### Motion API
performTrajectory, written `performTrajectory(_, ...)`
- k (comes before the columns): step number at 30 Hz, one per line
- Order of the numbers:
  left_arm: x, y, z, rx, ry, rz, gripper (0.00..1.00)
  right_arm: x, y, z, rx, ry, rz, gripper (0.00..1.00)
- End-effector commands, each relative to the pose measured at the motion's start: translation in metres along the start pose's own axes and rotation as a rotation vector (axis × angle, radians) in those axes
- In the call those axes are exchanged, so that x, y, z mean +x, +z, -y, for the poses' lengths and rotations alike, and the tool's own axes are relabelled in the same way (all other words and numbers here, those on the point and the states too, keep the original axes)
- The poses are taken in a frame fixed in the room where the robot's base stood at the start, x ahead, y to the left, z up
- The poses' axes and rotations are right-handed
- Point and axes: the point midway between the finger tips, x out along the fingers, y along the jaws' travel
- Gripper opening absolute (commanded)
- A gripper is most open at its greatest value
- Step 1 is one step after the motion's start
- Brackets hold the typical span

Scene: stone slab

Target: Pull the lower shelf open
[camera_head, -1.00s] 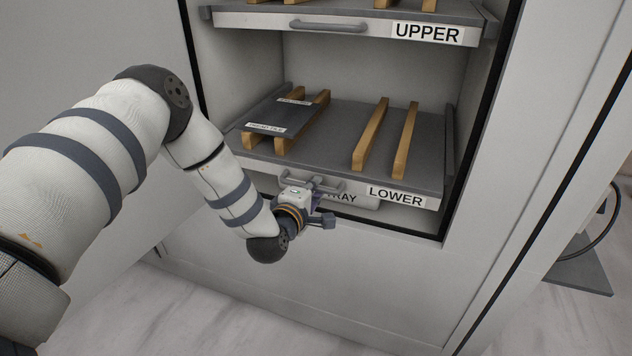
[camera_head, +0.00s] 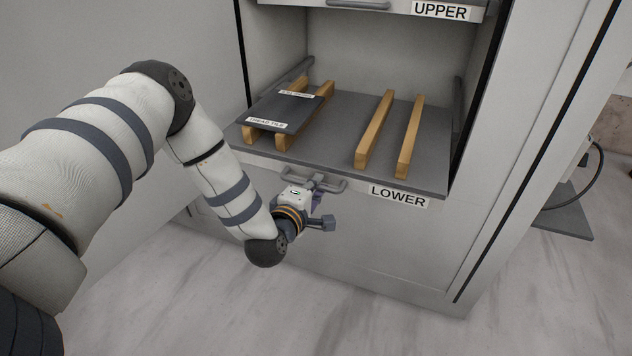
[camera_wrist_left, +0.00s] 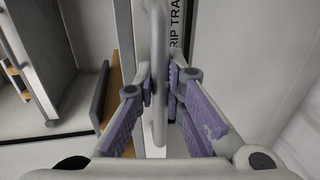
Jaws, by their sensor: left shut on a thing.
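The lower shelf (camera_head: 338,133) is a dark grey plate with a light front marked LOWER. Its front sticks out past the cabinet opening. My left gripper (camera_head: 317,188) is at the grey bar handle (camera_head: 338,186) on the shelf's front, left of the label. In the left wrist view, the purple-padded fingers (camera_wrist_left: 160,86) are closed on both sides of the handle bar (camera_wrist_left: 157,40). My right gripper is not in view.
Wooden rails (camera_head: 375,130) lie on the shelf, with a dark labelled plate (camera_head: 290,108) over the left pair. The upper shelf (camera_head: 385,8) is above, inside the cabinet (camera_head: 530,130). Marble floor (camera_head: 300,320) in front is clear. A cable (camera_head: 592,185) hangs at right.

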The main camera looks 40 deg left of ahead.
Motion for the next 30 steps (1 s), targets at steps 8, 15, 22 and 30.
performTrajectory(8, -0.001, -0.001, 0.0, 0.0, 0.002, -0.002, 0.0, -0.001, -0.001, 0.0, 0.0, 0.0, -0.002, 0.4)
performTrajectory(15, -0.001, -0.001, -0.001, 0.0, 0.002, -0.002, 0.19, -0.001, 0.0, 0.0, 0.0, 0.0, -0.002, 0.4)
performTrajectory(22, -0.001, 0.0, 0.0, 0.0, 0.001, -0.001, 0.19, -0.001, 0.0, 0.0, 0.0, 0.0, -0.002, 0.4)
performTrajectory(30, -0.043, 0.0, 0.001, -0.003, -0.003, 0.0, 0.19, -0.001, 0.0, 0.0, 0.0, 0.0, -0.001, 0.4)
